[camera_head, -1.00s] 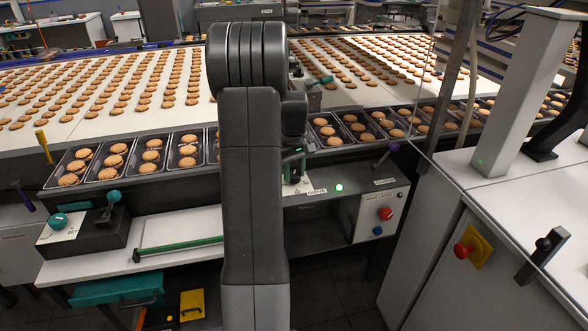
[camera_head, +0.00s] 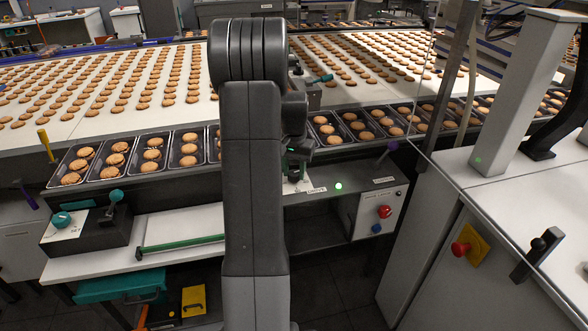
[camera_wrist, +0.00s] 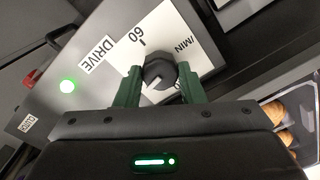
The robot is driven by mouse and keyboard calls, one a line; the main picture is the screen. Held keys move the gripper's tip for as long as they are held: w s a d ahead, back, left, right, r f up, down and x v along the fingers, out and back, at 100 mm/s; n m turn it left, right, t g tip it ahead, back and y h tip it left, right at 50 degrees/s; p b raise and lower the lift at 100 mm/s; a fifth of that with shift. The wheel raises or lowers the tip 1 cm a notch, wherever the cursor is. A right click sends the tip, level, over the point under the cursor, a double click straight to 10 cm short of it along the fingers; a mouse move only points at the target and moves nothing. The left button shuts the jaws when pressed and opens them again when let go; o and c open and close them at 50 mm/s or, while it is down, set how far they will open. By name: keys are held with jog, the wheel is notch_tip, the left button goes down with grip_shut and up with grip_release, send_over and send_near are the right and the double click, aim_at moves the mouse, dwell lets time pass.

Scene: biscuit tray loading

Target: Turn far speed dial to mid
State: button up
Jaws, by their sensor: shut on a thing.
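The speed dial (camera_wrist: 160,73) is a dark faceted knob with a light pointer line, on a white plate (camera_wrist: 186,30) marked "60" and "/MIN". In the wrist view my gripper (camera_wrist: 160,80) has its two green fingers on either side of the knob, shut on it. In the head view my gripper (camera_head: 299,150) is partly behind my arm, above the white dial plate (camera_head: 296,187); the knob cannot be made out there. The pointer's exact reading is hard to tell.
A lit green lamp (camera_head: 338,186) and a red button (camera_head: 384,211) sit right of the dial. Trays of biscuits (camera_head: 151,156) line the conveyor edge behind. A grey cabinet (camera_head: 440,240) stands at the right.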

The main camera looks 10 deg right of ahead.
aim_at(294, 173)
jog(key=shift+m, duration=1)
jog(key=o, duration=1)
notch_tip(294, 173, up, 14)
jog(key=shift+f, duration=0.1)
notch_tip(294, 173, down, 14)
jog(key=shift+r, duration=0.1)
dwell(0.3)
